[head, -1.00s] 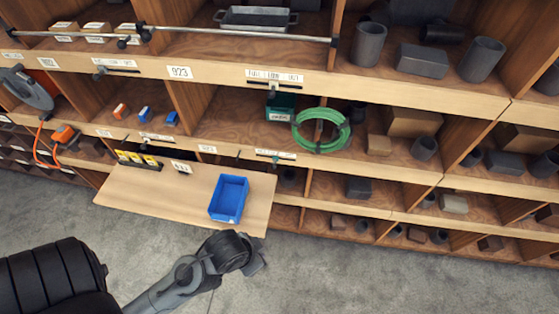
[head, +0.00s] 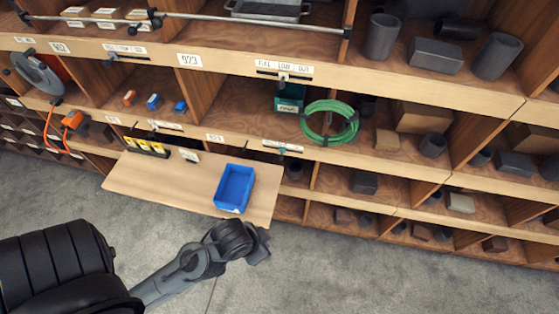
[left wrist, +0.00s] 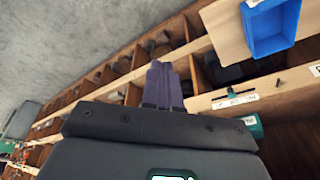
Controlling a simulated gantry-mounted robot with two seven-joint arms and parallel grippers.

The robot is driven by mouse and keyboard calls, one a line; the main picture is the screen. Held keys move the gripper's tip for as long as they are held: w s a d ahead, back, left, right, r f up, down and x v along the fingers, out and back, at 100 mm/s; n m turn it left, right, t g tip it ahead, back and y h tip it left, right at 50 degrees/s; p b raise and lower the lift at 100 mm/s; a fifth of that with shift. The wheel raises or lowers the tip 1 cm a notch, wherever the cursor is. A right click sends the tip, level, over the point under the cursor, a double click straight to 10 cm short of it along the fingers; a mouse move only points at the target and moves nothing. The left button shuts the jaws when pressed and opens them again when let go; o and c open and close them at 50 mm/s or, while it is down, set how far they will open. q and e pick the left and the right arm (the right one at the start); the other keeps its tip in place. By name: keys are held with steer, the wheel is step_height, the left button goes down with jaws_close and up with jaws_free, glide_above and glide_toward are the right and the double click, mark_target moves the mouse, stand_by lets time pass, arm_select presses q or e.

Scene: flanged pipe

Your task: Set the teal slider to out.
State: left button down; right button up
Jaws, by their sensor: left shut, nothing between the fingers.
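The teal slider (head: 282,150) appears to be the small teal knob in the slot of the lower shelf edge, above the right end of the pull-out board. A white label (head: 291,146) sits by it; its setting is too small to read. In the left wrist view a small teal knob (left wrist: 231,91) shows in a slot beside a white label. My left gripper (head: 262,254) is in front of and below the board's right corner, apart from the slider. Its fingers (left wrist: 163,68) are shut and empty, pointing toward the lower shelves. My right gripper is not in view.
The pull-out board (head: 150,182) juts from the shelf, with a blue bin (head: 235,188) near its right end. A green hose coil (head: 329,122) and a teal box (head: 290,98) stand on the shelf above the slider. Another slider (head: 284,76) is on the upper edge. The floor in front is clear.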

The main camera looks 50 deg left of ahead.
arm_select(q)
steer(key=c, duration=1.5)
jaws_free()
steer(key=o, duration=0.4)
steer(key=shift+w+r+n+t, duration=0.15)
steer(key=shift+w+n+t, duration=0.2)
steer(key=shift+w, duration=0.2)
steer(key=shift+w+r+n+t, duration=0.15)
steer(key=shift+w+n+t, duration=0.15)
steer(key=shift+w, duration=0.25)
steer(key=shift+o, duration=1)
steer(key=w+t, duration=0.1)
steer(key=w+a+n, duration=0.1)
steer(key=w, duration=0.1)
steer(key=w+f+n+t, duration=0.1)
steer(key=shift+w+a+t, duration=0.15)
steer(key=shift+w+t, duration=0.05)
steer(key=shift+t, duration=0.15)
steer(key=n+t+y+b, duration=0.6)
steer(key=t+y+b, duration=0.25)
steer(key=b, duration=1.85)
glide_toward(280, 158)
steer(key=shift+h, duration=0.45)
steer(key=x, duration=0.7)
steer(key=b+x, duration=0.1)
steer(key=x, duration=0.2)
steer(key=shift+w+a+f, duration=0.1)
steer(key=shift+a+f, duration=0.3)
steer(key=shift+f, duration=0.05)
